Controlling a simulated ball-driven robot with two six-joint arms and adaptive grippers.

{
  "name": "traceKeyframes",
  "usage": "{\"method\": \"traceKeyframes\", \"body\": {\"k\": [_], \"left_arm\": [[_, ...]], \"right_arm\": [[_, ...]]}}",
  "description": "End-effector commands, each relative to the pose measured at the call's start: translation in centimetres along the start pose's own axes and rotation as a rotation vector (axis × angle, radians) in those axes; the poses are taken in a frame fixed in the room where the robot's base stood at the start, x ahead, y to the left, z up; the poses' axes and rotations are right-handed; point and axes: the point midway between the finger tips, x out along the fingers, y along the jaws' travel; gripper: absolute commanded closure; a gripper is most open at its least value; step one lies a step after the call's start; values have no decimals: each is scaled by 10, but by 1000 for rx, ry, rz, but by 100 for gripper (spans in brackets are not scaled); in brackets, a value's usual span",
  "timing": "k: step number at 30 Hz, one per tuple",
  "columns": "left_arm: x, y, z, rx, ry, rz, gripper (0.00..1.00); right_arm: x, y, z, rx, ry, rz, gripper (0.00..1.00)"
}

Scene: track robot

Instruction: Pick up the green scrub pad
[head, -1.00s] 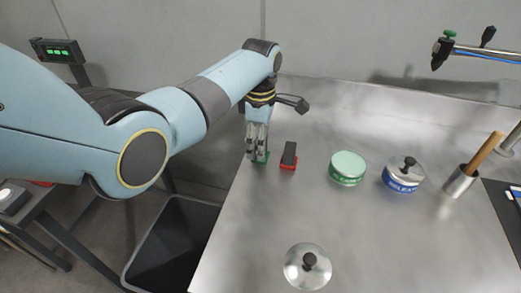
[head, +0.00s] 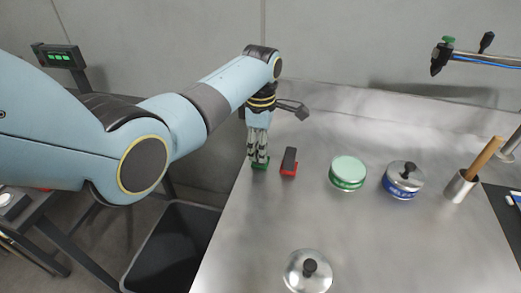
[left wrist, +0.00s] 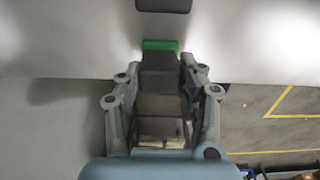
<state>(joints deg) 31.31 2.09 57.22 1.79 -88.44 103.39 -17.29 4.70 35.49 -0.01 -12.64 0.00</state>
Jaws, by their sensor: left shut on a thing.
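The green scrub pad (head: 260,167) is near the left edge of the steel table, under my left gripper. In the left wrist view its green edge (left wrist: 160,45) shows beyond a dark block (left wrist: 160,82) between the fingers, which looks like its grip. My left gripper (head: 259,160) points down and is shut on the pad; it also shows in the left wrist view (left wrist: 160,90). The pad appears at table height; I cannot tell whether it touches the table. My right gripper is not in view.
A red pad with a dark grip (head: 289,168) stands just right of the green one. A green-lidded tin (head: 348,173), a blue-banded tin (head: 402,181) and a metal lid (head: 307,272) are on the table (head: 250,240). A dark bin (head: 170,250) is left below the edge.

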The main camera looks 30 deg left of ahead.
Motion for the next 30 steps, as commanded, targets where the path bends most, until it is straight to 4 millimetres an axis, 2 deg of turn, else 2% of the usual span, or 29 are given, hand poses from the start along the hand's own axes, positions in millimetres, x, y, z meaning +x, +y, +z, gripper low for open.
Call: {"method": "traceKeyframes", "body": {"k": [5,9,15,21,27,30], "left_arm": [[-17,1,0,0,-1,4,94],[-43,1,4,1,-3,5,94],[-66,4,52,3,-5,3,94],[-89,6,89,2,-3,1,94],[-104,8,111,0,-1,1,94],[-107,8,116,0,-1,0,94]], "right_arm": [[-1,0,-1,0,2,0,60],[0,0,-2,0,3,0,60],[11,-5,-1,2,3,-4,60],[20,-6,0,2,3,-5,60],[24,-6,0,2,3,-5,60],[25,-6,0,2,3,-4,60]]}}
